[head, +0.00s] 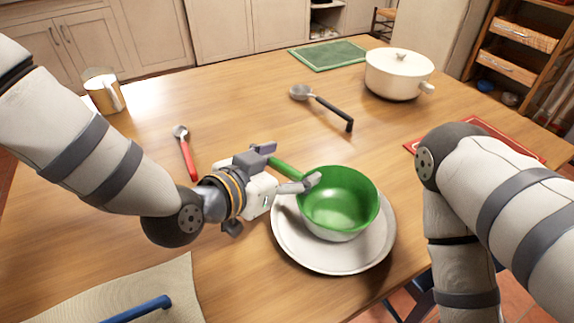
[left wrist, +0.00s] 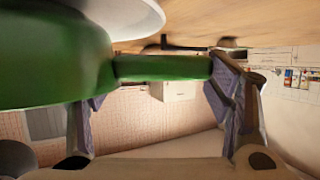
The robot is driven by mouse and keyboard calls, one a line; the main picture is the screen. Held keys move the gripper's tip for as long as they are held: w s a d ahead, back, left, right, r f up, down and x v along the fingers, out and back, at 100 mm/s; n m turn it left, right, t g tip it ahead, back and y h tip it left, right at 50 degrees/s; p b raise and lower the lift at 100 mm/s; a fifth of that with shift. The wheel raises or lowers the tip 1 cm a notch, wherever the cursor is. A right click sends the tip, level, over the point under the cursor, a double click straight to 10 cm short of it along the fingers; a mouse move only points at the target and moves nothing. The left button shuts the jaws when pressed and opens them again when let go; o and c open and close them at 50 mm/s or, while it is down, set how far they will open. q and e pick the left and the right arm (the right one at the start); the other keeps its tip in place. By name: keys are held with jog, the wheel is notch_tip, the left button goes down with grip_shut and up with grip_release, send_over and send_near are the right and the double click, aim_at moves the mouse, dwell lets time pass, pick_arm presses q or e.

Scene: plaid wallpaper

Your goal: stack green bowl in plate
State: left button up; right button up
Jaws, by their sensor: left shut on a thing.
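The green bowl (head: 341,200), green inside with a pale lower outside and a green handle, is upright over the white plate (head: 300,250), slightly right of the plate's middle. I cannot tell whether its base touches the plate. My left gripper (head: 287,167) is shut on the bowl at its handle side, with one finger near the handle's end and the other by the rim. In the left wrist view the bowl (left wrist: 50,62) fills the left side, its handle spans between the fingers, and the plate (left wrist: 135,14) shows at the top. My right gripper is out of view.
A red-handled spoon (head: 187,155) lies left of the gripper. A black-handled ladle (head: 325,104), a white pot (head: 398,74) and a green mat (head: 328,55) are farther back.

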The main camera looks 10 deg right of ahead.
pick_arm(q)
jog(key=shift+f, duration=0.15)
jog(key=o, duration=1.6)
jog(key=p+v, duration=0.1)
jog(key=v, duration=1.1)
jog(key=shift+r+p, duration=0.2)
jog(key=shift+p, duration=0.1)
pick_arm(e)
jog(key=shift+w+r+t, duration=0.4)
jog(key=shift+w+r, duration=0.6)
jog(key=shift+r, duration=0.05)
